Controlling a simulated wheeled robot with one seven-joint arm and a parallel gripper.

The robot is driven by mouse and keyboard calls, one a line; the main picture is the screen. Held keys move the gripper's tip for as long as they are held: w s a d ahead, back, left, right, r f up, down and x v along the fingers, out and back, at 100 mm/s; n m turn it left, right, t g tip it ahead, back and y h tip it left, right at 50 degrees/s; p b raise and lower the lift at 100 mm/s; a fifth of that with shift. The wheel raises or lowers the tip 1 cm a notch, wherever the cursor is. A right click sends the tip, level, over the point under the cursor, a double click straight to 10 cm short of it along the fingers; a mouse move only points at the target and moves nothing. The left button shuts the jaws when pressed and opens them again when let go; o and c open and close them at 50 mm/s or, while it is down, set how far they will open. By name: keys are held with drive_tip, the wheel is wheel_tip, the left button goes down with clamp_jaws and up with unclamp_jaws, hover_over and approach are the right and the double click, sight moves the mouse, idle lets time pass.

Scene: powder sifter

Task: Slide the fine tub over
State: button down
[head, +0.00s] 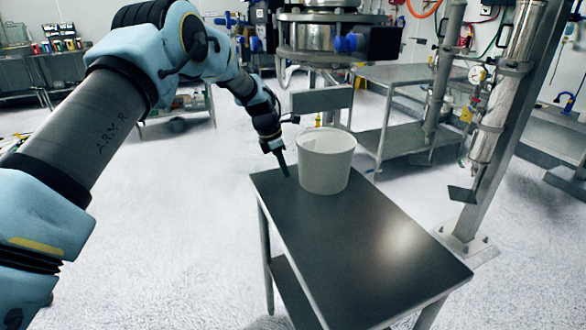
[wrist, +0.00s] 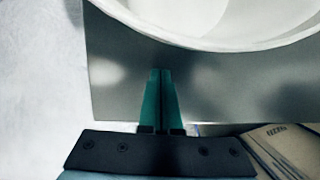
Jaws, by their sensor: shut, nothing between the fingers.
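A white tub (head: 326,162) stands upright near the far end of the dark metal table (head: 365,255) in the head view. Its rim and pale inside show at the top of the wrist view (wrist: 235,40). My gripper (head: 285,170) points down just left of the tub, over the table's left edge area. In the wrist view my gripper's green fingers (wrist: 161,75) are closed together with nothing between them. A narrow gap shows between the fingertips and the tub's rim there; I cannot tell whether they touch its wall. No label is readable on the tub.
The sifter (head: 318,38) hangs above and behind the tub, with a spout or plate (head: 322,100) below it. A metal post (head: 505,130) stands to the right. The near part of the table is clear. A cardboard box (wrist: 290,145) shows at the wrist view's lower right.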

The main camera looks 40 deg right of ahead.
drive_tip(key=a+b+v, duration=0.1)
drive_tip(key=b+v, duration=0.2)
drive_tip(key=v, duration=0.7)
drive_tip(key=w+a+r+m+t+y, duration=0.1)
drive_tip(key=w+a+m, duration=0.25)
drive_tip(key=a, duration=1.15)
drive_tip(key=w+a+r+m+t, duration=0.1)
drive_tip(key=w+a+m, duration=0.3)
drive_tip(key=a, duration=1)
drive_tip(key=s+a+f+m+y, duration=0.1)
drive_tip(key=s+a+m, duration=0.2)
drive_tip(key=a, duration=1)
drive_tip(key=s+a+f+m+t+y, duration=0.1)
drive_tip(key=s+a+m, duration=0.3)
drive_tip(key=s+a, duration=0.6)
drive_tip(key=a, duration=0.4)
drive_tip(key=shift+s+f, duration=0.2)
drive_tip(key=shift+f, duration=0.15)
